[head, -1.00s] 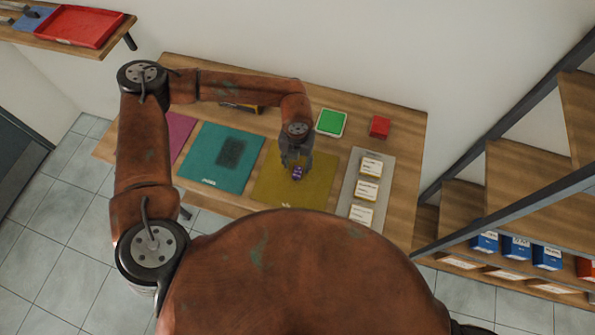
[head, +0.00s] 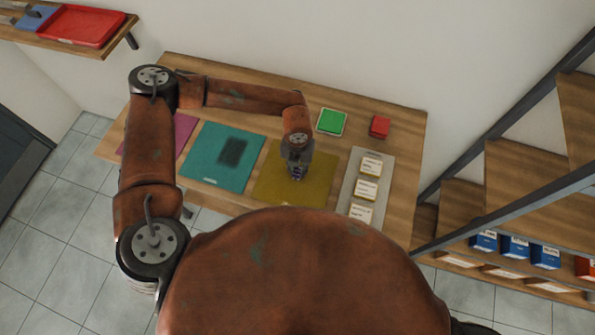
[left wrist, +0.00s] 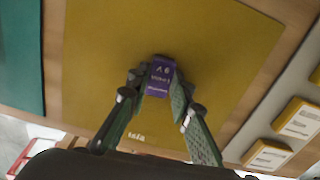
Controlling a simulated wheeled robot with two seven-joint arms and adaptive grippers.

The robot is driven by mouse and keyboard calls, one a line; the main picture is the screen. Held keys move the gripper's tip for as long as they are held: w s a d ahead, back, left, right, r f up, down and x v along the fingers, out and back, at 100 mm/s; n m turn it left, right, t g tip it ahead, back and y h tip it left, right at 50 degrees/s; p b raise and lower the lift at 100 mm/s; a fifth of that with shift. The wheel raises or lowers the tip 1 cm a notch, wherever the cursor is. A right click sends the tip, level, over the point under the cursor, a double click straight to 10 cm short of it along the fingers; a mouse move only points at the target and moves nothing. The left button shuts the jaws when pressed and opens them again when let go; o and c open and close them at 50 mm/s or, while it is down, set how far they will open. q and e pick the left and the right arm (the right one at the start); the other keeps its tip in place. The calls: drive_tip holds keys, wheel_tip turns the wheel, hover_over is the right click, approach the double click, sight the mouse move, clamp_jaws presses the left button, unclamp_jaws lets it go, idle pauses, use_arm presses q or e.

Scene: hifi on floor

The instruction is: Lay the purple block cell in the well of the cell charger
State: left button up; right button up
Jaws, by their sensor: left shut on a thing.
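The purple block cell (left wrist: 160,77) has white lettering on its face. It is between the fingertips of my left gripper (left wrist: 156,92), over the yellow mat in the left wrist view. In the head view, my left gripper (head: 297,172) is at the middle of the yellow mat (head: 318,190) and mostly covers the cell. The gripper is shut on the cell; I cannot tell whether the cell still touches the mat. I cannot make out the cell charger or its well for sure; my left arm hides part of the table's back. My right gripper is not in view.
A teal mat (head: 212,170) with a dark patch lies left of the yellow one, a magenta mat (head: 183,133) beyond. A grey strip (head: 348,180) with white-topped yellow boxes lies right. A green square (head: 331,121) and red box (head: 379,126) stand behind. Shelves stand far right.

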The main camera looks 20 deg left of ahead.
use_arm(q)
clamp_jaws()
drive_tip(key=shift+r, duration=0.15)
